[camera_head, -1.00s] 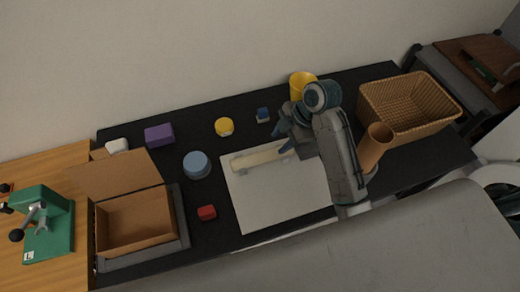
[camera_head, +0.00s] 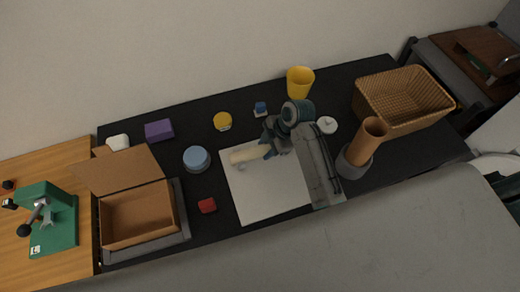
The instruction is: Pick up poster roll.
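The poster roll is a cream-coloured cylinder (camera_head: 246,155) lying on a white sheet (camera_head: 275,195) in the middle of the black desk. My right gripper (camera_head: 267,143) is at the roll's right part, its dark fingers pointing down and left. The gripper and arm hide the roll's right end. The fingers overlap the roll in the picture. I cannot tell whether they touch it or are open or shut. My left gripper is not in view.
A brown tube (camera_head: 366,143) stands in a grey base right of my arm. A wicker basket (camera_head: 402,123) is at the right, a yellow cup (camera_head: 300,80) at the back. A blue round container (camera_head: 196,158), red block (camera_head: 207,205) and open cardboard box (camera_head: 137,215) are left.

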